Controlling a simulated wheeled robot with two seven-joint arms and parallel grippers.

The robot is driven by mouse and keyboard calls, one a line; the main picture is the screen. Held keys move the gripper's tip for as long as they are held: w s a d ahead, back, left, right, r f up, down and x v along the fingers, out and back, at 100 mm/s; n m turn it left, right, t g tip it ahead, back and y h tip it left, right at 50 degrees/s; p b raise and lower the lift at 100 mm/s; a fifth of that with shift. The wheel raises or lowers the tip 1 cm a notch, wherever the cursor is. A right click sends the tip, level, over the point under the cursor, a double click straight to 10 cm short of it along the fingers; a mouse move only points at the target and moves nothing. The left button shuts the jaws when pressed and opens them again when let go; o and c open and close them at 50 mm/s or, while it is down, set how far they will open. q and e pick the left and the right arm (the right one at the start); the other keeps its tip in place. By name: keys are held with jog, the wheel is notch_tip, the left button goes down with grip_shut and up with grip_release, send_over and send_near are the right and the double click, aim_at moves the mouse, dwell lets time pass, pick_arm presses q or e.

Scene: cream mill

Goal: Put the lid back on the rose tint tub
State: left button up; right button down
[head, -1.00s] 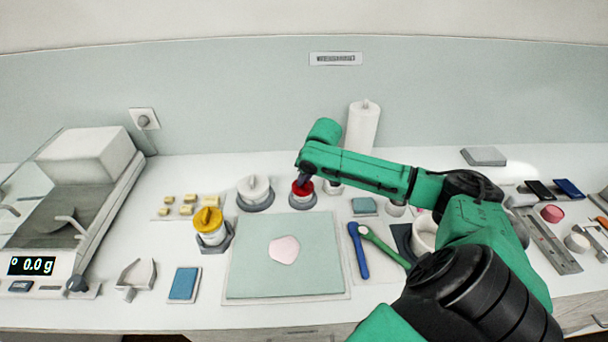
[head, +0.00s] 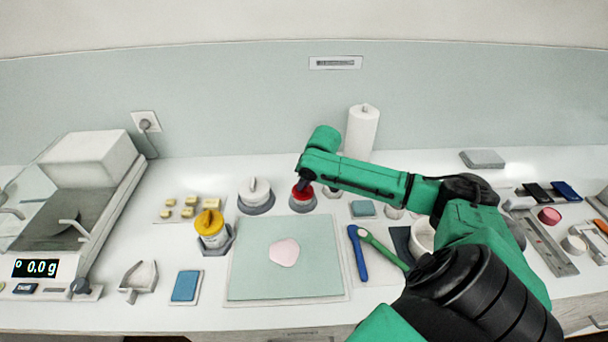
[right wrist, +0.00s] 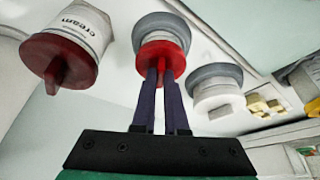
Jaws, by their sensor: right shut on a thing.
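My right gripper (right wrist: 161,78) is shut on the upright grip of a red lid (right wrist: 163,56). In the head view this red lid (head: 302,193) is at or on the mouth of a small white tub (head: 302,201) in a grey holder, behind the pale green mat. In the right wrist view, which looks upside down, the lid lines up with the white tub (right wrist: 156,36). I cannot tell if it is fully seated. The tub's label is too small to read. My left gripper is not in view.
A second red-lidded tub (right wrist: 70,45), marked cream, stands close beside it. A white-lidded tub (head: 256,189) stands on the other side. A yellow-lidded tub (head: 210,228) is nearer. The green mat (head: 250,275) bears a pink patch (head: 285,252). A paper roll (head: 361,132) stands behind.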

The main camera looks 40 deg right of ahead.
dwell(0.3)
jog(key=shift+c, duration=1.9)
grip_release()
notch_tip(320, 180, up, 5)
jog(key=p, duration=0.5)
jog(key=shift+f+p, duration=0.2)
jog(key=shift+p, duration=0.2)
jog(key=shift+f, duration=0.1)
grip_shut()
